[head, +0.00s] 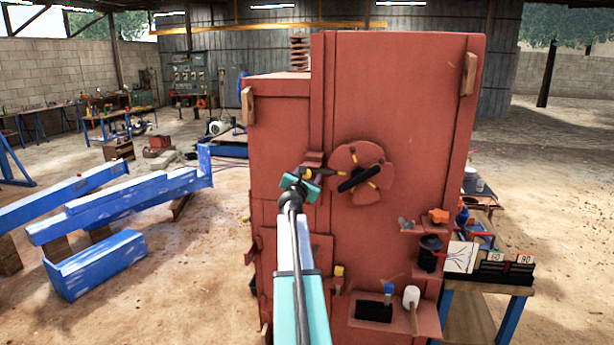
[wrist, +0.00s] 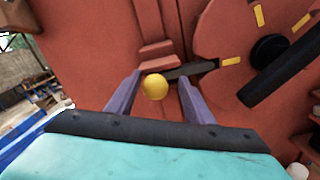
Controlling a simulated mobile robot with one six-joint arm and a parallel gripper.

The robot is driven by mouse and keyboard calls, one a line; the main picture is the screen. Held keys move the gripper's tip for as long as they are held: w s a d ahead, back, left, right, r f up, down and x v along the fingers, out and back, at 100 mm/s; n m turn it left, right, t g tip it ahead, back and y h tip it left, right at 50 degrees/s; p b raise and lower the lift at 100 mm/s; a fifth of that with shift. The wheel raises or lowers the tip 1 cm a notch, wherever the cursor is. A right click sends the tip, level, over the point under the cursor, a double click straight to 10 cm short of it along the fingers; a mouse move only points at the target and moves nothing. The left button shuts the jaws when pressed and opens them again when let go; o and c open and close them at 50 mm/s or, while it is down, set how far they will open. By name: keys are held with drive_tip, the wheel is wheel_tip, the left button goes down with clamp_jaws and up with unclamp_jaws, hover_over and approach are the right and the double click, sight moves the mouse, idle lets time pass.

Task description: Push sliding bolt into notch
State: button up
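In the wrist view the sliding bolt is a dark bar (wrist: 192,70) with a round yellow knob (wrist: 155,87), below a red block on the crusher's red face. The bar points right toward a round red disc (wrist: 228,40), where a yellow mark lies near its tip; I cannot tell whether the tip sits in a notch. My gripper (wrist: 158,92) is open, its two purple-grey fingers standing left and right of the knob with gaps on both sides. In the head view my gripper (head: 306,178) is at the disc's left, hiding much of the bolt.
A black handle (head: 359,179) crosses the disc in the head view. Ledges on the crusher's lower right carry a black can (head: 429,253), an orange block (head: 438,215) and a white-headed mallet (head: 411,298). Blue beams (head: 125,205) lie on the ground at left.

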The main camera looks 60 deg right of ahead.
drive_tip(key=shift+s+a, duration=0.15)
drive_tip(key=shift+a, duration=0.5)
drive_tip(key=b+v, duration=0.2)
drive_tip(key=v, duration=1)
drive_tip(key=shift+a, duration=0.25)
drive_tip(key=shift+s, duration=0.2)
drive_tip(key=shift+w, duration=0.1)
